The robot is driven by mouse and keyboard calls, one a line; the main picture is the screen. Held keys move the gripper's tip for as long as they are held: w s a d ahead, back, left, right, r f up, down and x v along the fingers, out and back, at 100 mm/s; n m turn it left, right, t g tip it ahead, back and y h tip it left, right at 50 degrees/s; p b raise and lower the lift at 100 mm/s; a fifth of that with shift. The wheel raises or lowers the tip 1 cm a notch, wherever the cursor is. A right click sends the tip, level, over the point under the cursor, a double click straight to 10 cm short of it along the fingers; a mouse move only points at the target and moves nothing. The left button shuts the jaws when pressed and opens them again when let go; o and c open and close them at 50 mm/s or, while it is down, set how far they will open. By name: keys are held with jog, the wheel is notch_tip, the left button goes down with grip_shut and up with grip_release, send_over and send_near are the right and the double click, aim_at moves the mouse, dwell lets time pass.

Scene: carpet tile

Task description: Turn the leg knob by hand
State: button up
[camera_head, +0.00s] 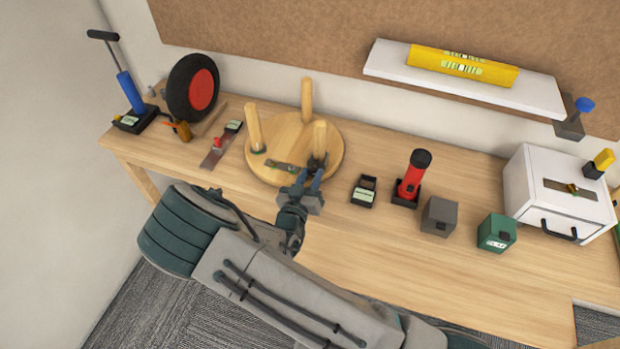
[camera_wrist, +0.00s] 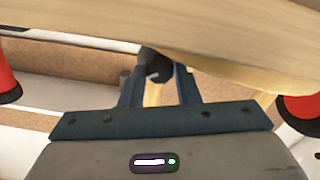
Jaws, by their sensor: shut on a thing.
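A round wooden stool (camera_head: 275,172) lies upside down on the workbench, with several legs pointing up. The front right leg (camera_head: 320,136) has a dark knob (camera_head: 318,159) at its base. My gripper (camera_head: 315,170) reaches in from the front and is shut on this knob. In the wrist view the dark knob (camera_wrist: 158,68) sits between the two fingers (camera_wrist: 160,80), partly hidden by them. A broad wooden surface (camera_wrist: 230,35) fills the top of that view. The knob's far side is hidden.
On the bench (camera_head: 420,275), a red cylinder in a black stand (camera_head: 412,175) and a small black box (camera_head: 363,190) stand right of the stool. A red-and-grey strip tool (camera_head: 215,150) and a black wheel (camera_head: 190,88) are left. The bench front is clear right of my arm.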

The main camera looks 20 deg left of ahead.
jog(key=o, duration=1)
jog(key=shift+c, duration=0.2)
jog(key=shift+s, duration=0.1)
jog(key=s+a+b, duration=0.1)
jog(key=s+b, duration=0.2)
jog(key=s, duration=1)
jog(key=shift+s, duration=0.35)
